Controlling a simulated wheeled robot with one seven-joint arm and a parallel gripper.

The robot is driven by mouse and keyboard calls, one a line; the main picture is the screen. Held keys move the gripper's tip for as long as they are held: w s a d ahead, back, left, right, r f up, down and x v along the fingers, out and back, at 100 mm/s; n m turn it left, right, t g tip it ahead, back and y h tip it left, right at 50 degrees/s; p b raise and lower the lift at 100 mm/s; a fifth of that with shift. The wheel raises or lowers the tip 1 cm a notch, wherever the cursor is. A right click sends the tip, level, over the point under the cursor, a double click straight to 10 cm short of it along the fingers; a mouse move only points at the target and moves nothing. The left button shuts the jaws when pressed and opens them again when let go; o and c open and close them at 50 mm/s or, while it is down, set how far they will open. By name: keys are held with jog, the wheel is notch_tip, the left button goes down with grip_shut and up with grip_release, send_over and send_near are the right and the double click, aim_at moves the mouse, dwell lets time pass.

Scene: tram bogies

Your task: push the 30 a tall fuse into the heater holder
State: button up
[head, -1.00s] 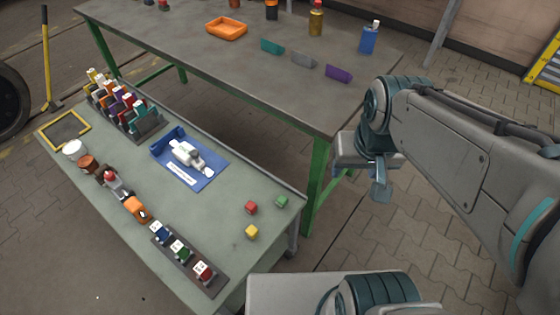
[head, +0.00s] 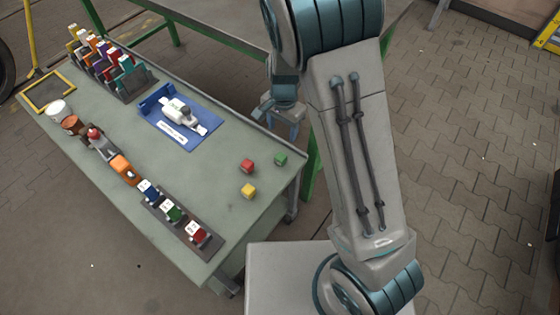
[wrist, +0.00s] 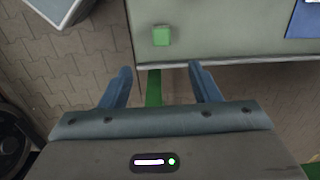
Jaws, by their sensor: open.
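My gripper (head: 283,115) is open and empty by the low green bench's far right edge. In the wrist view its two blue fingers (wrist: 160,72) are apart, just outside the bench edge. A dark strip (head: 176,222) at the bench's near end carries a blue piece (head: 147,191), a green piece (head: 172,212) and a red piece (head: 197,234), each with a white label too small to read. A dark rack (head: 128,86) at the far end holds several tall coloured pieces. I cannot tell which is the 30 A fuse or the heater holder.
A green cube (head: 281,159), a red cube (head: 246,166) and a yellow cube (head: 248,191) lie near my gripper; the green one shows in the wrist view (wrist: 161,36). A blue tray (head: 190,139) holds a white item. The bench's near right is clear.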

aim_at(281, 155)
jog(key=shift+w+a+f, duration=0.15)
jog(key=shift+f, duration=0.3)
jog(key=shift+w+a+f, duration=0.1)
jog(key=shift+f, duration=0.3)
notch_tip(281, 155, down, 9)
jog(key=shift+r+b, duration=0.2)
jog(key=shift+b, duration=0.6)
notch_tip(281, 155, down, 5)
jog(key=shift+d+f+b, duration=0.15)
jog(key=shift+b, duration=0.35)
jog(key=c, duration=1)
